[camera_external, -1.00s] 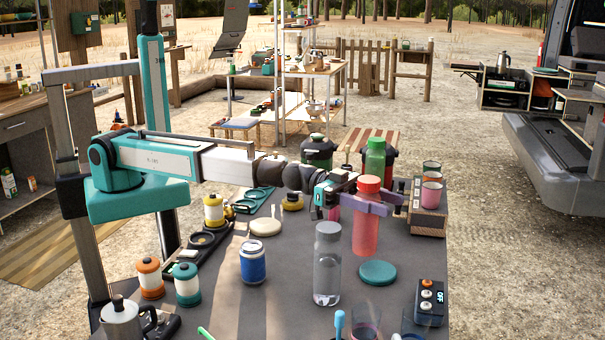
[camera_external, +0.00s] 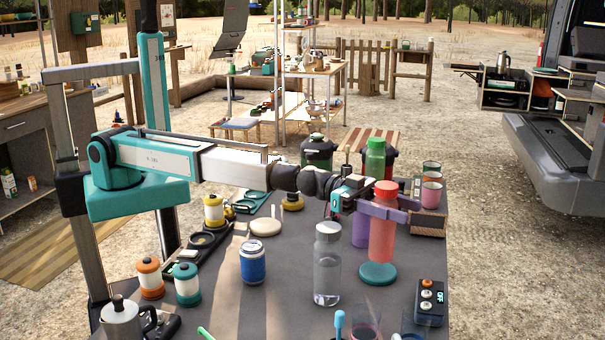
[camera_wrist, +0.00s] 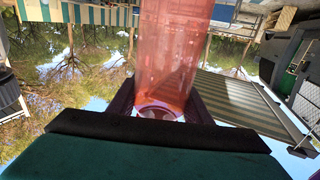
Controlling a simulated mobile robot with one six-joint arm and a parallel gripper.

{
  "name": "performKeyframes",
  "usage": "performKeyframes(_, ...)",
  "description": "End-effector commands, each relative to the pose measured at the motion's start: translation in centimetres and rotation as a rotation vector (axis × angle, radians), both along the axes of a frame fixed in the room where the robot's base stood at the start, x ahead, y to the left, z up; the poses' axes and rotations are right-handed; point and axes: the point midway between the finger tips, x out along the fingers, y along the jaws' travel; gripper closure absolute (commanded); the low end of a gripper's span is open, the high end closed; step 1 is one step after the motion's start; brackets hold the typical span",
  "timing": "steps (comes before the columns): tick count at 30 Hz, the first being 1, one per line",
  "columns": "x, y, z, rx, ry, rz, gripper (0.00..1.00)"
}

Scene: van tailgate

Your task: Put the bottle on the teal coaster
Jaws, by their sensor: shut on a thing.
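The red translucent bottle (camera_external: 382,240) with a red cap is upright in the external view. My gripper (camera_external: 384,211) is shut around its upper part, below the cap. The bottle's base overlaps the teal coaster (camera_external: 378,275) in the picture; I cannot tell whether it touches it or hangs just above. In the wrist view the bottle (camera_wrist: 170,50) rises between the purple fingers (camera_wrist: 160,105), and the coaster does not show.
A clear bottle (camera_external: 327,270) stands close on the left. A black switch box (camera_external: 429,302) is at the right, a blue jar (camera_external: 252,262) further left.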

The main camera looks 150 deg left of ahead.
Motion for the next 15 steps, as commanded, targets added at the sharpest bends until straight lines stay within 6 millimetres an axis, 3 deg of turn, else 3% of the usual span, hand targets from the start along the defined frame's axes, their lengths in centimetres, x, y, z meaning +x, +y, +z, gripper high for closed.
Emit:
performKeyframes(7,-0.1,-0.1,-2.6,-0.002,0.001,0.000,0.90)
performKeyframes(15,-0.1,-0.1,-3.4,0.000,0.000,0.000,0.90)
